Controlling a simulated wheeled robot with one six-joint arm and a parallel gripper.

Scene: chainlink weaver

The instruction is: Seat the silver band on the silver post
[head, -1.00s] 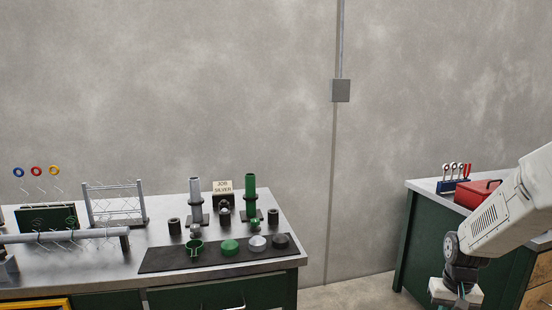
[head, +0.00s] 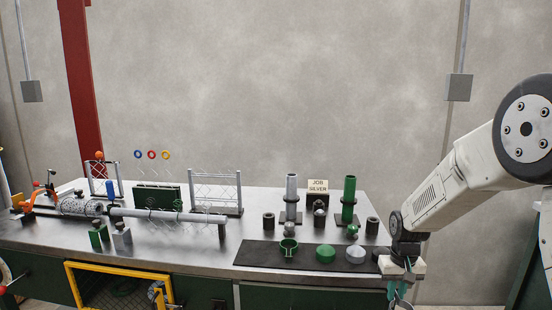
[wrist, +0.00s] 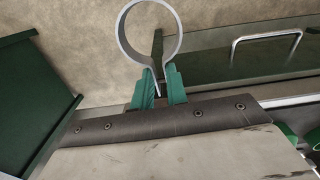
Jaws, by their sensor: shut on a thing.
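My gripper (wrist: 161,88) is shut on the silver band (wrist: 122,38). In the wrist view the band is an open ring standing out beyond the green jaws, its tabs pinched between them. In the head view my gripper (head: 398,289) hangs at the lower right, by the bench's right front corner; the band cannot be made out there. The silver post (head: 291,188) stands upright on a dark foot on the bench, up and left of my gripper and well apart from it. A sign reading JOB SILVER (head: 318,187) stands beside it.
A green post (head: 349,190) stands right of the sign. A dark mat (head: 258,252) holds a green band (head: 288,248), a green cap (head: 326,253) and a silver cap (head: 356,254). Short dark cylinders (head: 268,220) stand near the posts. A wire rack (head: 216,190) is left.

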